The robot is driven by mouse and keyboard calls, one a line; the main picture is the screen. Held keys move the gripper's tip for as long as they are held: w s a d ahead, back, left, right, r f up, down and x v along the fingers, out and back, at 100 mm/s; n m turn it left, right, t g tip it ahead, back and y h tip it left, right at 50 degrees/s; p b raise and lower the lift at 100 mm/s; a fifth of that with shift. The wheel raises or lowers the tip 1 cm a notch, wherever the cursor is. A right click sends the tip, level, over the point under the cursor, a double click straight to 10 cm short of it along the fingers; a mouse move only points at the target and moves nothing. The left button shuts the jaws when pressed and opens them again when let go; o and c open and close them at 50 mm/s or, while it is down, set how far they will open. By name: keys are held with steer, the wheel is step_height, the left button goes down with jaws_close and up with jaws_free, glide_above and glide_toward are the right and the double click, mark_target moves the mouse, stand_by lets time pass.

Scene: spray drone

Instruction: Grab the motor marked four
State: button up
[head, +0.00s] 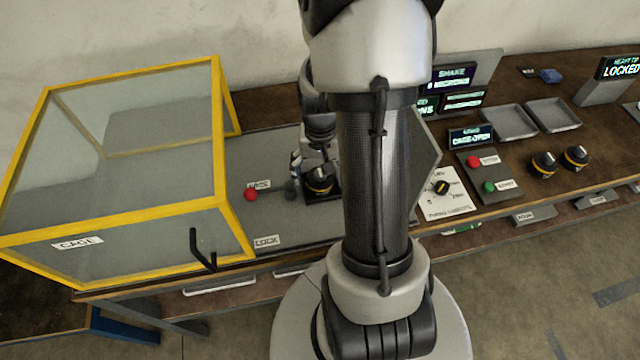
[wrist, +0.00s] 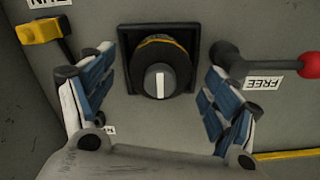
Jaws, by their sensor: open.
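A black motor with a yellow band (head: 319,181) sits in a square black mount on the grey bench plate, partly behind my arm. In the wrist view the motor (wrist: 160,75) shows a grey hub with a white stripe. My gripper (wrist: 165,90) is open, with one finger on each side of the motor and gaps between. In the head view my gripper (head: 308,168) is just above it. Two similar motors, a left one (head: 543,165) and a right one (head: 576,157), stand at the right. No number is readable on any motor.
A yellow-framed clear cage (head: 222,140) stands left of the motor. A red-knobbed lever (wrist: 308,65) lies close to my right finger, a yellow handle (wrist: 38,32) near my left. Grey trays (head: 510,122), a dial panel (head: 442,192) and a red-and-green button panel (head: 488,176) are at right.

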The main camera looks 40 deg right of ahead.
steer(key=shift+f, duration=0.95)
steer(key=shift+r, duration=0.1)
steer(key=c, duration=1.6)
